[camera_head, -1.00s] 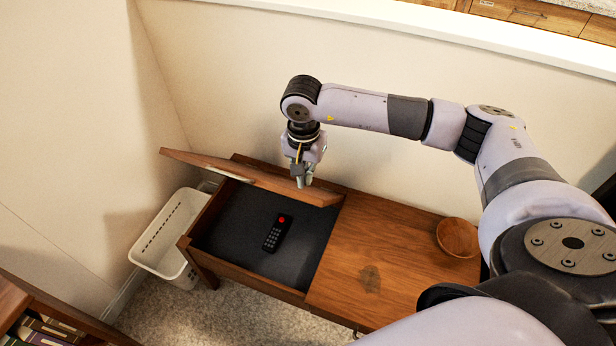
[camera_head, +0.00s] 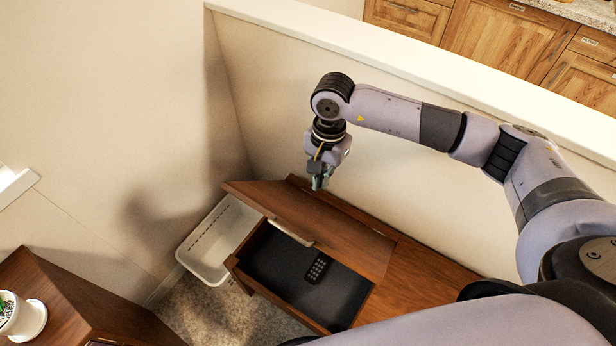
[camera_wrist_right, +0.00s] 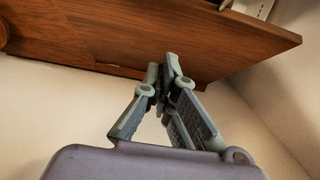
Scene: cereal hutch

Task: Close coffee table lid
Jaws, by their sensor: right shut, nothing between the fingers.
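The coffee table (camera_head: 428,278) stands against the wall, and its wooden lid (camera_head: 320,222) is raised at a slant over the left compartment. The compartment's dark floor (camera_head: 275,262) still shows under the lid's front edge, with a black remote (camera_head: 317,267) on it. My right gripper (camera_head: 318,184) is shut and empty at the lid's rear side, near its upper edge. In the right wrist view the shut fingertips (camera_wrist_right: 168,66) are close to the wooden lid (camera_wrist_right: 205,42); I cannot tell whether they touch. My left gripper is not in view.
A white basket (camera_head: 207,262) stands left of the table. A wooden cabinet (camera_head: 75,300) with a white cup (camera_head: 20,315) is at the lower left. The wall runs close behind the table and my right gripper. Carpet (camera_head: 225,310) is clear in front.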

